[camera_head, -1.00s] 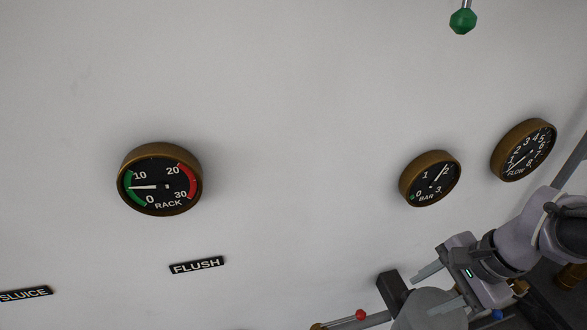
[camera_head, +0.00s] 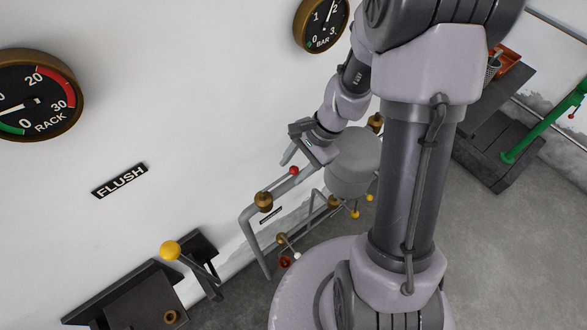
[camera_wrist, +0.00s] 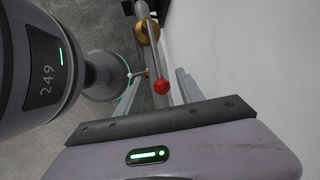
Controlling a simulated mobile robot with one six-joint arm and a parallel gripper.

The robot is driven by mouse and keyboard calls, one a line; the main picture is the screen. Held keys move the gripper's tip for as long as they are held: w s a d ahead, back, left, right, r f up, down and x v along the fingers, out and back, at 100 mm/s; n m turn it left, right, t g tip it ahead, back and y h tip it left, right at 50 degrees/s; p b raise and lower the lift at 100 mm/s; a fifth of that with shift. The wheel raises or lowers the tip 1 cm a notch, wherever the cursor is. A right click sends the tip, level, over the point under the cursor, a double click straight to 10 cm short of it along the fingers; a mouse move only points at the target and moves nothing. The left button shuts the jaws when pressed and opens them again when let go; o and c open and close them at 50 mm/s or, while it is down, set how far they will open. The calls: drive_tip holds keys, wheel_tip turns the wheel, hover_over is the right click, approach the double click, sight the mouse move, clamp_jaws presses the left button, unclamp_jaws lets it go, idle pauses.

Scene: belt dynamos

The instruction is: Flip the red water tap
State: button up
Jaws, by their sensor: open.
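The red water tap shows as a red ball knob (camera_head: 293,171) on the grey pipe just below my gripper in the head view. In the wrist view the red knob (camera_wrist: 161,86) sits at the end of a thin grey lever that runs up to a brass fitting (camera_wrist: 148,31). My gripper (camera_wrist: 158,76) is open, with one finger on each side of the knob in that view. Both fingers look apart from the knob. In the head view my gripper (camera_head: 287,160) is by the wall, and its second finger is hard to make out.
A grey tank (camera_head: 352,163) stands right beside my gripper. A brass fitting (camera_head: 264,202) sits on the pipe. Below are small yellow and white knobs. A yellow ball lever (camera_head: 170,250) stands lower left. The wall holds gauges and a FLUSH plate (camera_head: 120,180).

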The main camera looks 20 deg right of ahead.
drive_tip(key=shift+a+f, duration=0.1)
clamp_jaws()
idle(1.4)
